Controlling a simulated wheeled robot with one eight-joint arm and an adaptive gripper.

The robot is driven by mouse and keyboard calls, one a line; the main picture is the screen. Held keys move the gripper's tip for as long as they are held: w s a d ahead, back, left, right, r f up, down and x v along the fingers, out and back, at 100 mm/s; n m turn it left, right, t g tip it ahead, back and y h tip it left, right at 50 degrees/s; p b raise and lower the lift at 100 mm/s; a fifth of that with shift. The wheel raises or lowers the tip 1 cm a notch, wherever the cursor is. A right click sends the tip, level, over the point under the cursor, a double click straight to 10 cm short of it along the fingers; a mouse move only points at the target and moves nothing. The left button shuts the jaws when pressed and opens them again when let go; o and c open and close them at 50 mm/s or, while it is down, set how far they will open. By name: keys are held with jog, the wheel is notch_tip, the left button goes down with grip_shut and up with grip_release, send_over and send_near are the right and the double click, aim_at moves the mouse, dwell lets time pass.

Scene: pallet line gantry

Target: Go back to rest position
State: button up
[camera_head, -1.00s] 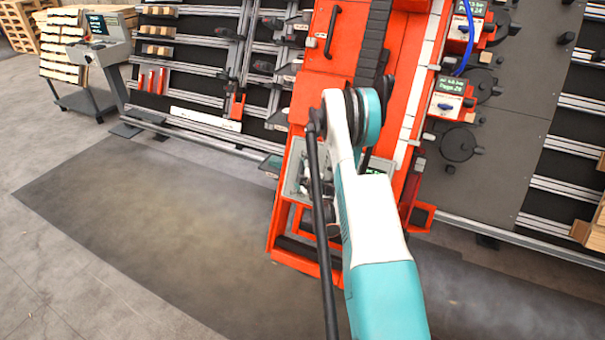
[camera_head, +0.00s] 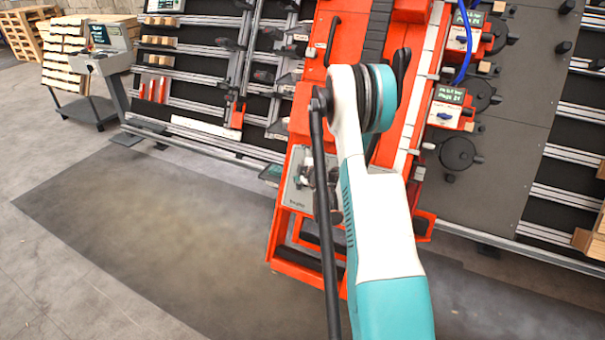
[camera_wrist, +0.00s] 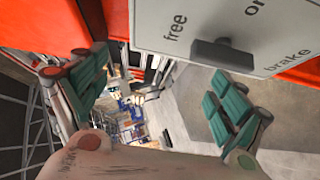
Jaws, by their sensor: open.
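My gripper (camera_wrist: 158,95) is open and empty in the wrist view, its two fingers with green pads spread wide apart. A light grey panel (camera_wrist: 185,22) marked "free", "on" and "brake" is close by at the upper right of that view. Its dark lever (camera_wrist: 222,55) is near the right finger, with nothing held between the fingers. In the head view my white and teal arm reaches toward the red gantry (camera_head: 310,110), and my gripper is mostly hidden behind it. A grey panel (camera_head: 298,182) shows on the lower gantry.
Small red boxes with screens (camera_head: 450,105) are on the wall right of the gantry. A grey console (camera_head: 100,60) and a cart (camera_head: 90,108) stand at the far left. The dark floor mat (camera_head: 150,220) left of the gantry is clear.

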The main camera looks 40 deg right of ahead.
jog(key=shift+r, duration=0.7)
